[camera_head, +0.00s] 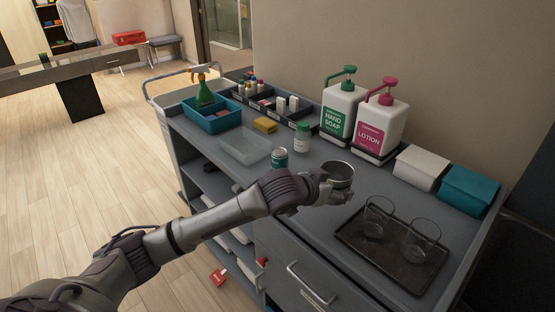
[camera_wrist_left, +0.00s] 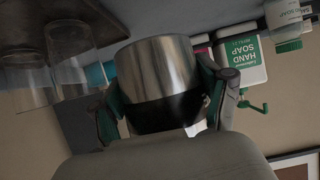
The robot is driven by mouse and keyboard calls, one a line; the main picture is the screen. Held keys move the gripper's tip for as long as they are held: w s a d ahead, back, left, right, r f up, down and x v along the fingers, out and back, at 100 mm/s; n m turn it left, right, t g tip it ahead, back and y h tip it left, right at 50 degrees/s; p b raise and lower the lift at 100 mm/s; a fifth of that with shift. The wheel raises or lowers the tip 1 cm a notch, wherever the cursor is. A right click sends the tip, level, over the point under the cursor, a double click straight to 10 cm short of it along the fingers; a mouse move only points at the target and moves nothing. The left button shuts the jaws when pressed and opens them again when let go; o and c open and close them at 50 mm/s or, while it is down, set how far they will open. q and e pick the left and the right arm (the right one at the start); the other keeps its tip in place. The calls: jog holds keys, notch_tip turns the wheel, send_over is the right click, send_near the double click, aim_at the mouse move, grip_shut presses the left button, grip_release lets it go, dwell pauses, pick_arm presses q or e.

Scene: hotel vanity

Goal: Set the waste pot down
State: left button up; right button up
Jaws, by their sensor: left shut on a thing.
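The waste pot (camera_head: 337,174) is a small steel cup with an open top and a dark interior, in the head view over the middle of the cart's grey top (camera_head: 310,205). In the left wrist view the pot (camera_wrist_left: 157,68) appears upside down, steel with a black band. My left gripper (camera_head: 338,196) has its fingers on both sides of the pot and is shut on it. In the wrist view the green-padded fingers (camera_wrist_left: 165,100) flank the pot. I cannot tell whether the pot's base touches the cart top. My right gripper is not in view.
A dark tray (camera_head: 388,262) with two glasses stands right of the pot. Hand soap (camera_head: 340,112) and lotion (camera_head: 378,122) bottles stand behind. White and teal boxes (camera_head: 468,188) line the back right.

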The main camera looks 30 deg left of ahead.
aim_at(331, 170)
pick_arm(q)
jog(key=w, duration=0.1)
jog(key=w+a+r, duration=0.1)
jog(key=w+r, duration=0.1)
jog(key=shift+w+a+r, duration=0.1)
jog(key=shift+w+a, duration=0.25)
jog(key=shift+w, duration=0.05)
jog(key=shift+w+a, duration=0.1)
jog(key=shift+w, duration=0.2)
notch_tip(331, 170, down, 5)
jog(key=shift+f+p, duration=0.15)
jog(key=shift+p, duration=0.4)
jog(key=shift+f+p, duration=0.3)
jog(key=shift+f, duration=1.85)
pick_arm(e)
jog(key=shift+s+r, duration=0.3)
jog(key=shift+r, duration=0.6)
pick_arm(q)
jog(key=o, duration=1.2)
jog(key=shift+f, duration=0.15)
jog(key=b+v, duration=0.1)
jog(key=v, duration=1.1)
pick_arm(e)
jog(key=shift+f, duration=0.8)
